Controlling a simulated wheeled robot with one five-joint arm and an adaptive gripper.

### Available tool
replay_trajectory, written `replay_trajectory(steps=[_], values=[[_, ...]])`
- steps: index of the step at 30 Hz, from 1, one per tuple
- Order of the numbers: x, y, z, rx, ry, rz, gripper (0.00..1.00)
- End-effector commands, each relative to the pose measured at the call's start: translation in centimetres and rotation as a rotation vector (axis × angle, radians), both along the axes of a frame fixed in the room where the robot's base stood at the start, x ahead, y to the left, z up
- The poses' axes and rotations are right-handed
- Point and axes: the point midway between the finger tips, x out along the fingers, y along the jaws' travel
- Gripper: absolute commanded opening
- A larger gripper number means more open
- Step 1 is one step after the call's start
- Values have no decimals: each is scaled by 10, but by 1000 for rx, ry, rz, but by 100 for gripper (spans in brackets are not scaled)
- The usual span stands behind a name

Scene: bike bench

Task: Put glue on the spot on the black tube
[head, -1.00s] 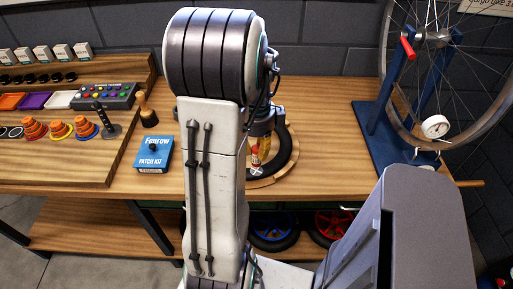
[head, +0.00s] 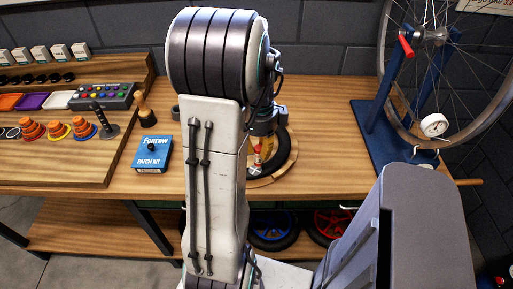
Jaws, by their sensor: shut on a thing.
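The black tube (head: 286,153) lies as a curved ring on a round wooden board on the bench, partly hidden behind my arm. My gripper (head: 262,138) is over the tube's inner left side, pointing down. It is shut on a small glue tube (head: 258,153) with red, yellow and white parts. The glue tube's lower end is close to the board. I cannot tell whether it touches the black tube. The spot on the black tube cannot be made out.
A blue patch kit box (head: 153,154) and a wooden-handled tool (head: 146,110) stand left of my arm. A stepped wooden rack (head: 60,165) fills the far left. A blue wheel stand (head: 372,130) with a wheel is at the right.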

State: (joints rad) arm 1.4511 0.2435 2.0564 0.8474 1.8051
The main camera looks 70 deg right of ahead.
Motion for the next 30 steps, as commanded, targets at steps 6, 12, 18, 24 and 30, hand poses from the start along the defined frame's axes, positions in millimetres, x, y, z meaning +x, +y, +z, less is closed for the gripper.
replay_trajectory(steps=[6,12,18,24,30], values=[[-1,0,0,0,0,0,1],[0,0,0,0,0,0,1],[3,2,0,-1,0,2,1],[9,5,0,-1,0,1,1],[15,9,-1,-1,0,2,1]])
